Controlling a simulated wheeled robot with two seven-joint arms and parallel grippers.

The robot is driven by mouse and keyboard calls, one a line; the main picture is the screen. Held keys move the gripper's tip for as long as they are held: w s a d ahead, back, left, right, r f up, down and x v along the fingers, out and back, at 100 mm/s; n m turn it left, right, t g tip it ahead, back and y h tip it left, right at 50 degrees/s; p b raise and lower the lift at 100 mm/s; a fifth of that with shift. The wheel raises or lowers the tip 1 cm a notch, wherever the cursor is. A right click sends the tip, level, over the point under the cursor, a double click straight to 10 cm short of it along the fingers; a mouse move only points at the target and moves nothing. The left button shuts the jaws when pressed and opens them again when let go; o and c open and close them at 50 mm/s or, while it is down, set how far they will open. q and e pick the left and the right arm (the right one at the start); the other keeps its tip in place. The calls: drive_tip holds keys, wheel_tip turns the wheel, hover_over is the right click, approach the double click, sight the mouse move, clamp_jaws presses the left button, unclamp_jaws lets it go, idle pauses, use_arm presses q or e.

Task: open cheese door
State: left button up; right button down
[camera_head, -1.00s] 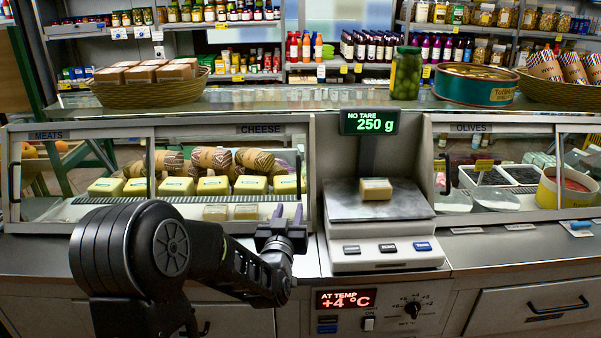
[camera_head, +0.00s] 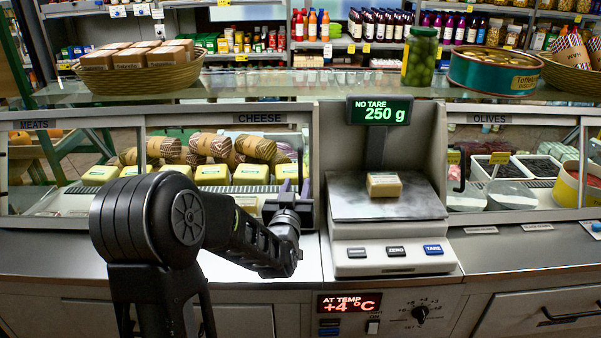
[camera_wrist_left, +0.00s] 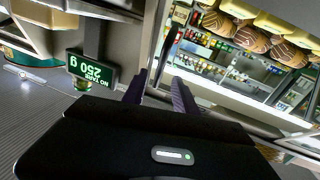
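The cheese door (camera_head: 218,143) is the glass front panel under the CHEESE label, left of the scale. It looks closed, with cheeses behind it. Its dark upright handle (camera_wrist_left: 169,50) is at the panel's right end; in the head view my fingers partly hide it. My left gripper (camera_head: 294,189) is at that right end, fingers pointing at the case. In the left wrist view the two purple fingers (camera_wrist_left: 159,95) are apart, with the handle ahead of the gap between them. I cannot tell whether they touch it. My right gripper is not in view.
A scale (camera_head: 388,205) with a wrapped cheese block (camera_head: 384,184) on it stands just right of my left gripper. The olives case (camera_head: 515,165) is further right. A glass shelf (camera_head: 250,88) above carries a basket (camera_head: 138,76), a pickle jar (camera_head: 420,57) and a tin (camera_head: 494,71).

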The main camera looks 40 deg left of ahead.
sight(300, 175)
use_arm(q)
drive_tip(key=p+x, duration=0.1)
drive_tip(key=x, duration=0.5)
drive_tip(key=shift+w+a, duration=0.2)
drive_tip(key=shift+w, duration=0.15)
drive_tip(key=shift+c, duration=0.5)
clamp_jaws()
idle(0.6)
